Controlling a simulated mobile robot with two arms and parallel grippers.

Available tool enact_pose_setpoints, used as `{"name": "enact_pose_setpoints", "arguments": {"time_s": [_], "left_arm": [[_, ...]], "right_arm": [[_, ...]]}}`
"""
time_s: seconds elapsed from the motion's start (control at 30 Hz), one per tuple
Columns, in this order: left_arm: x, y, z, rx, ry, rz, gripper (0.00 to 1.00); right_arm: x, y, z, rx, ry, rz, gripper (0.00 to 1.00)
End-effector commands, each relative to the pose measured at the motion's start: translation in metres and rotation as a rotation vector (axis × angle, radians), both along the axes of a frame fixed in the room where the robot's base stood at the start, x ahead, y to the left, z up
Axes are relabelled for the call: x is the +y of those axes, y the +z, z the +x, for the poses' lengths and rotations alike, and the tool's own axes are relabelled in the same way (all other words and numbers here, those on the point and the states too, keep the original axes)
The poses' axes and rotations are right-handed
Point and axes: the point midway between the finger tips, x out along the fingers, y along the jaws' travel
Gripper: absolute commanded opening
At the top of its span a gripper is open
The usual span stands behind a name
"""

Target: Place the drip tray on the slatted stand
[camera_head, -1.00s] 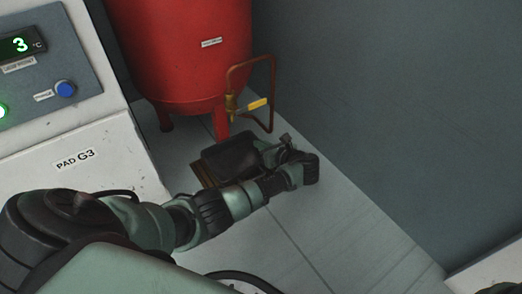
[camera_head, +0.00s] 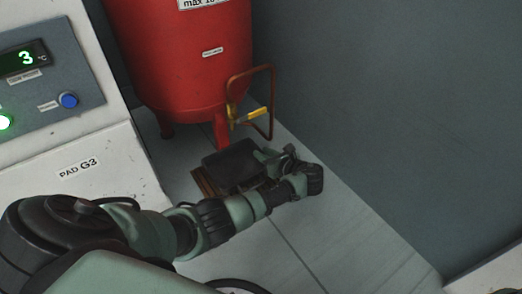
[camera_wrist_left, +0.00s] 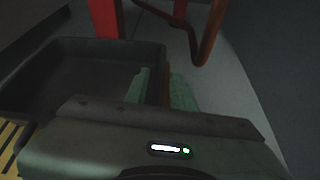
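The drip tray (camera_head: 232,163) is a dark, shallow, empty box on the floor side of the red tank. It lies over the brown slatted stand (camera_head: 205,184), whose left edge shows beside it. I cannot tell whether it rests fully on the slats. My left gripper (camera_head: 266,157) is at the tray's right side. In the left wrist view its two green fingers (camera_wrist_left: 160,88) stand apart around the right wall of the tray (camera_wrist_left: 75,85), with a gap between them. Yellowish slats of the stand (camera_wrist_left: 9,146) show at lower left. My right gripper is not seen.
The red tank (camera_head: 180,65) stands behind on legs, with a brown pipe loop (camera_head: 272,100) and yellow-handled valve close beyond the tray. A white cabinet (camera_head: 90,185) is at left. The grey wall (camera_head: 400,120) bounds the right.

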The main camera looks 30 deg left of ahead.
Motion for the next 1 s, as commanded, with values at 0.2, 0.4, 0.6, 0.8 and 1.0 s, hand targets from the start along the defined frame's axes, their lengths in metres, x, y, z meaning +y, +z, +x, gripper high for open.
{"name": "enact_pose_setpoints", "arguments": {"time_s": [0.2,0.4,0.6,0.8,1.0], "left_arm": [[-0.042,0.027,-0.016,0.001,-0.001,-0.002,0.24],[-0.074,0.037,-0.027,0.001,0.0,-0.001,0.24],[-0.087,0.04,-0.033,0.0,0.0,-0.001,0.24],[-0.089,0.04,-0.033,-0.001,0.001,0.0,0.24],[-0.088,0.04,-0.033,-0.001,0.001,0.0,0.24]], "right_arm": [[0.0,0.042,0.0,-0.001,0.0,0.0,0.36],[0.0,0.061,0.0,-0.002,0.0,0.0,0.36],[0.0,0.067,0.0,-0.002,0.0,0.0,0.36],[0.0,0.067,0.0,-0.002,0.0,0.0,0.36],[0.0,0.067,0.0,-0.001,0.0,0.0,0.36]]}}
